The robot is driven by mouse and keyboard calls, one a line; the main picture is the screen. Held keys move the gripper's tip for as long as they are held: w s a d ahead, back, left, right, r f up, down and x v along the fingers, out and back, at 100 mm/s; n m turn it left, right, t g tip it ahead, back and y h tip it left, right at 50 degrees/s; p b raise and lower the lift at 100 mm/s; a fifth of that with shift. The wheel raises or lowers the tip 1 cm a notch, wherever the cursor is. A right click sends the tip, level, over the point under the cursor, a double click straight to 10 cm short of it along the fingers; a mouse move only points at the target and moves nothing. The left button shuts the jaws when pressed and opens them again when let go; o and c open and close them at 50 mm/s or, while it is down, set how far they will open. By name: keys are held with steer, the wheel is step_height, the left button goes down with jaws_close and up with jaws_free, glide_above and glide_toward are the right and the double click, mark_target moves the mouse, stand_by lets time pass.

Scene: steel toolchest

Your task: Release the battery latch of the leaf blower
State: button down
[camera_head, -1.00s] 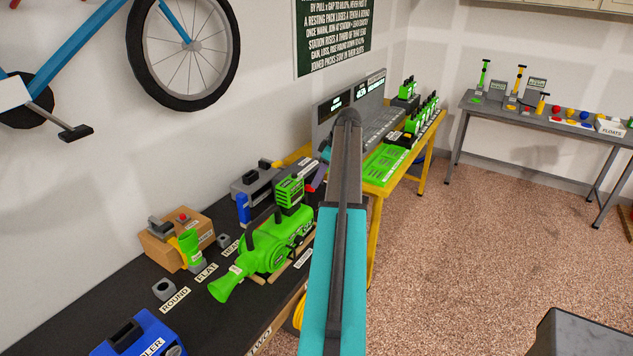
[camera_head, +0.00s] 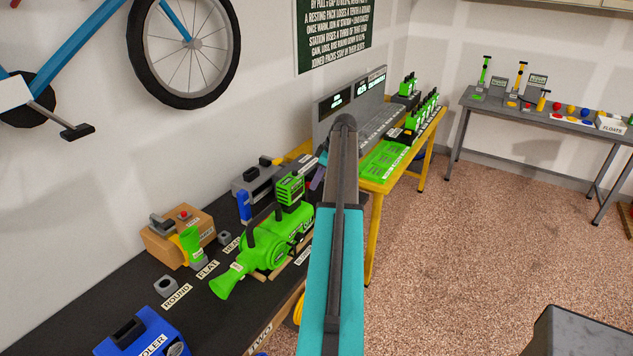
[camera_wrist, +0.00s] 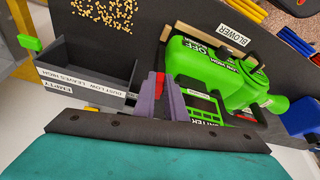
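The green leaf blower (camera_head: 268,246) lies on the dark bench, its nozzle toward the lower left. Its green battery block (camera_head: 290,190) stands up at the rear end. In the wrist view the blower (camera_wrist: 240,82) is right of centre, and the battery with its dark panel (camera_wrist: 197,103) is just right of my gripper (camera_wrist: 162,92). My gripper has purple fingers with a red part between them; I cannot tell whether this is the latch. In the head view my gripper (camera_head: 318,178) is beside the battery, partly hidden by my arm. I cannot make out the latch clearly.
A grey open bin (camera_wrist: 92,68) is left of my gripper in the wrist view. A cardboard box (camera_head: 178,236), a blue tool (camera_head: 142,335) and small grey parts share the bench. A yellow table (camera_head: 378,184) with a display panel stands behind.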

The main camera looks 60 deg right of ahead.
steer(key=shift+a, duration=0.1)
steer(key=shift+s+a+m+h+b, duration=0.1)
steer(key=shift+a+m+h+b, duration=0.2)
steer(key=shift+m+b, duration=0.35)
steer(key=shift+a+m+h+b, duration=0.2)
steer(key=shift+a+m+b, duration=0.15)
steer(key=shift+m, duration=0.5)
steer(key=shift+d, duration=0.1)
steer(key=c, duration=1.8)
jaws_free()
steer(key=shift+r, duration=0.15)
steer(key=b+v, duration=0.3)
steer(key=v, duration=1)
steer(key=shift+s+r+b, duration=0.2)
steer(key=shift+s+b, duration=0.1)
steer(key=shift+b, duration=0.1)
steer(key=shift+s, duration=0.1)
